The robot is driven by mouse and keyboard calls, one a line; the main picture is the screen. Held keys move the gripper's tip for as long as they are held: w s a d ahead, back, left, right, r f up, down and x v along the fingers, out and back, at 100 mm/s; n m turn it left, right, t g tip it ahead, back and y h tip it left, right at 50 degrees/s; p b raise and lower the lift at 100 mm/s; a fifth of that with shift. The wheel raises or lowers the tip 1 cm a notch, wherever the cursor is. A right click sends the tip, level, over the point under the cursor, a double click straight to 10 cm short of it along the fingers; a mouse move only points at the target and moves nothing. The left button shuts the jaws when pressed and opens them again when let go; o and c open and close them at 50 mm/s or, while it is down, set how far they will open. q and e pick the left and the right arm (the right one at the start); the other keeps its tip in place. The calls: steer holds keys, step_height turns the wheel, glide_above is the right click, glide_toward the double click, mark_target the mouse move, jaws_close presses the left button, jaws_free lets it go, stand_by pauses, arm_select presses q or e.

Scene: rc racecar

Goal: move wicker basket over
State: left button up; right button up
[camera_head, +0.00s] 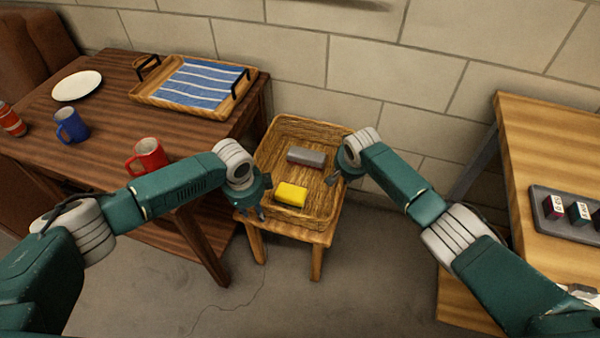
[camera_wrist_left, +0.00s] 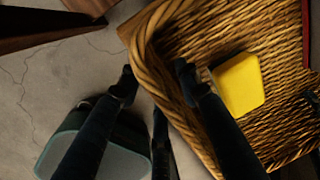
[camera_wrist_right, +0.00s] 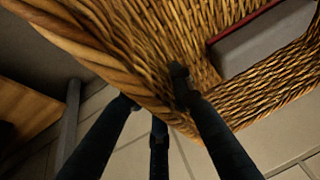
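The wicker basket (camera_head: 318,127) is a shallow rectangular woven tray resting on a small wooden stool. It holds a yellow block (camera_head: 291,194) and a grey block (camera_head: 306,157). My left gripper (camera_head: 266,198) is at the basket's left rim. In the left wrist view its spread fingers (camera_wrist_left: 158,78) straddle the rim, one outside and one inside near the yellow block. My right gripper (camera_head: 336,181) is at the right rim. In the right wrist view its parted fingers (camera_wrist_right: 152,86) also straddle the rim, one inside near the grey block. Firm contact is not clear.
The left table (camera_head: 105,125) holds a wooden tray (camera_head: 150,93) with a striped cloth, a white plate (camera_head: 77,85), a blue mug (camera_head: 72,126) and a red mug (camera_head: 148,157). A wooden table (camera_head: 540,135) stands right. A block wall is close behind the stool (camera_head: 316,262).

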arm_select(q)
steer(key=shift+f, duration=0.2)
arm_select(e)
steer(key=shift+w+f, duration=0.1)
steer(key=shift+f, duration=0.05)
arm_select(q)
steer(key=shift+c, duration=0.3)
arm_select(e)
steer(key=shift+c, duration=0.2)
arm_select(q)
steer(key=c, duration=0.5)
arm_select(e)
steer(key=c, duration=0.5)
arm_select(q)
jaws_close()
arm_select(e)
jaws_close()
arm_select(q)
steer(key=shift+r, duration=0.1)
